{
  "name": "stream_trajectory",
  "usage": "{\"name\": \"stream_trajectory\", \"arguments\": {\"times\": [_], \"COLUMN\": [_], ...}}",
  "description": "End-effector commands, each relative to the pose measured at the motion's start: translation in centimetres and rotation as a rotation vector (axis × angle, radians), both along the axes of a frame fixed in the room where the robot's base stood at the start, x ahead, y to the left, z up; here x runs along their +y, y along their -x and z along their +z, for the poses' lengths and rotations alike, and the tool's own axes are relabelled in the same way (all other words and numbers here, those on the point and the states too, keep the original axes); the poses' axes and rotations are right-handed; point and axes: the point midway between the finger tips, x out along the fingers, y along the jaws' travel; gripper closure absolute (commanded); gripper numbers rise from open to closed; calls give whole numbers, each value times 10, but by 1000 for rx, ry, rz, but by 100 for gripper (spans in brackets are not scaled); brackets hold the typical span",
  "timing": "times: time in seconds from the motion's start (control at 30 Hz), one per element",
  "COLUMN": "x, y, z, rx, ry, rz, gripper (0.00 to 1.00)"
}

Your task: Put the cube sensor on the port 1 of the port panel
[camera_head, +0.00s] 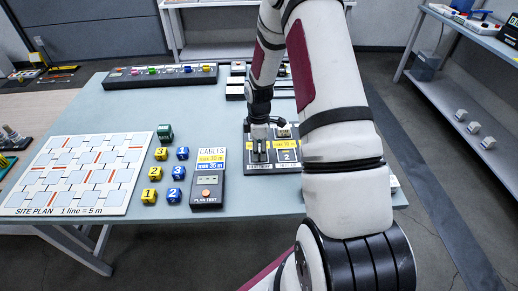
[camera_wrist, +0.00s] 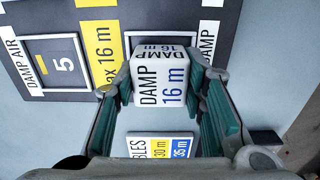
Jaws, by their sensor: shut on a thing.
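A white cube sensor (camera_wrist: 161,82) marked "DAMP 16 m" is between the two green-padded fingers of my gripper (camera_wrist: 162,75) in the wrist view. The gripper is shut on its sides. Behind the cube is the dark port panel (camera_wrist: 228,30), with white frames, a yellow "max 16 m" strip and a square marked "5". In the head view my gripper (camera_head: 259,150) points down over the left part of the panel (camera_head: 289,166), beside a field marked "2". The cube is too small to make out there. I cannot tell whether it touches the panel.
A "CABLES" tester (camera_head: 207,190) stands left of the panel. Yellow and blue numbered cubes (camera_head: 166,175) and a green block (camera_head: 165,133) lie between it and the site plan board (camera_head: 85,172). A dark strip (camera_head: 160,75) with coloured pieces lies along the table's back edge.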

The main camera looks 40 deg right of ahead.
Motion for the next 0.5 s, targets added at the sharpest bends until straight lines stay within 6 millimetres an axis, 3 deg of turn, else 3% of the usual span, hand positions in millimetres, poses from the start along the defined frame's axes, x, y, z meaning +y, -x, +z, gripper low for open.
{"name": "stream_trajectory", "arguments": {"times": [0.23,0.27,0.3,0.33,0.5], "x": [0,0,0,0,0], "y": [0,0,0,0,0], "z": [-4,-3,-3,-3,-3], "rx": [1,1,1,1,1], "ry": [-1,-1,-1,-1,-1], "rz": [1,1,1,1,1], "gripper": [91,56,46,42,42]}}
